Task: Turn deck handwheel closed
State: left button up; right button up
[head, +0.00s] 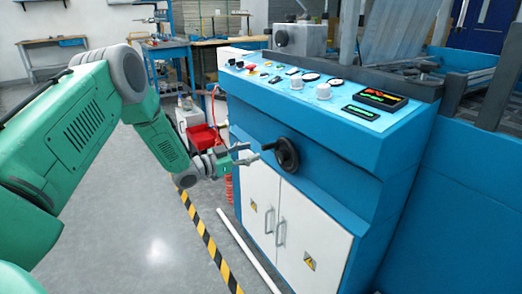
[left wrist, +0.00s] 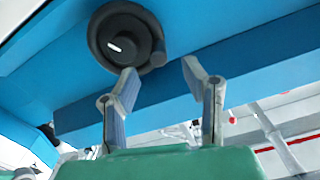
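The black handwheel (head: 286,155) is mounted on the blue front of the machine, above the white cabinet doors. It also shows in the left wrist view (left wrist: 122,38), with a light mark at its hub and a knob on its right side. My left gripper (head: 254,151) is just left of the handwheel in the head view. In the left wrist view its two fingers (left wrist: 157,76) are spread apart with nothing between them. The left fingertip appears near the wheel's lower rim; I cannot tell if they touch. My right gripper is in neither view.
The machine's control panel (head: 310,88) has knobs, buttons and a lit display. White cabinet doors (head: 285,222) with handles are below the wheel. A red bin (head: 201,137) is behind my left wrist.

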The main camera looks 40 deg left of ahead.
pick_arm(q)
jog(key=v, duration=0.6)
jog(key=shift+s, duration=0.25)
jog(key=shift+a+f, duration=0.1)
